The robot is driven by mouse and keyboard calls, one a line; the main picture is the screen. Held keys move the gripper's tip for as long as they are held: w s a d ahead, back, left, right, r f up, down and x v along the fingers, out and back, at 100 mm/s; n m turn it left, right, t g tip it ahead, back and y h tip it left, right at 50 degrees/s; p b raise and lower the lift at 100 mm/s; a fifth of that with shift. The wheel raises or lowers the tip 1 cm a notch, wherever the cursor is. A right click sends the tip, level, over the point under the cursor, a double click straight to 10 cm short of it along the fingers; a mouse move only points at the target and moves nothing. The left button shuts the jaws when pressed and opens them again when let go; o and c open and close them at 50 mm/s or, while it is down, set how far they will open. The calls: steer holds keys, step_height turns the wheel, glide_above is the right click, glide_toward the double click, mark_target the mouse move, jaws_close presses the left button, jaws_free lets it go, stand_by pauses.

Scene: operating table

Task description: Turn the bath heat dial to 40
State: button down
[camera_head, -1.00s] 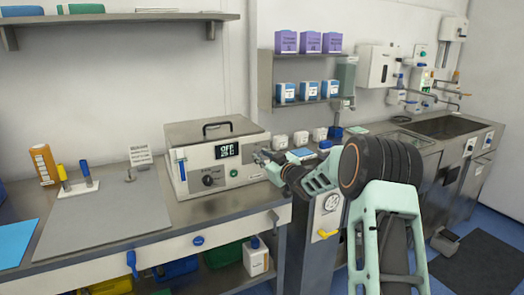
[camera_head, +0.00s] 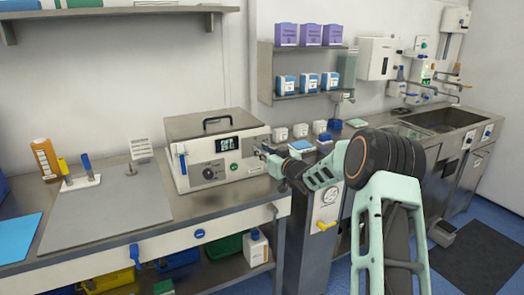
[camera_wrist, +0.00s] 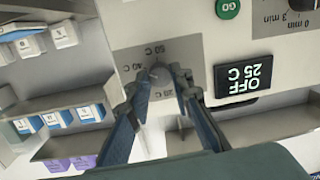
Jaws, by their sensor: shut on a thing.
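The bath (camera_head: 199,156) is a pale metal box with a lid handle on the bench. Its heat dial (camera_wrist: 158,71) is small and grey, on a panel marked 20, 40 and 60 C, seen upside down in the wrist view. My gripper (camera_wrist: 168,74) is shut on this dial, one finger on each side. The dial's pointer cannot be made out. The bath's display (camera_wrist: 243,75) reads OFF and 25 C. In the head view my gripper (camera_head: 264,151) is at the right end of the bath's front and hides the heat dial.
A second, black dial (camera_head: 209,174) and a green GO button (camera_wrist: 228,8) are on the same front. A grey mat (camera_head: 105,208) lies on the bench to the left. White jars (camera_head: 299,131) stand behind my gripper, and boxes (camera_head: 309,83) sit on the wall shelf.

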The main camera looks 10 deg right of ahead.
steer(key=c, duration=1.7)
jaws_free()
steer(key=shift+s, duration=0.1)
steer(key=v, duration=1.2)
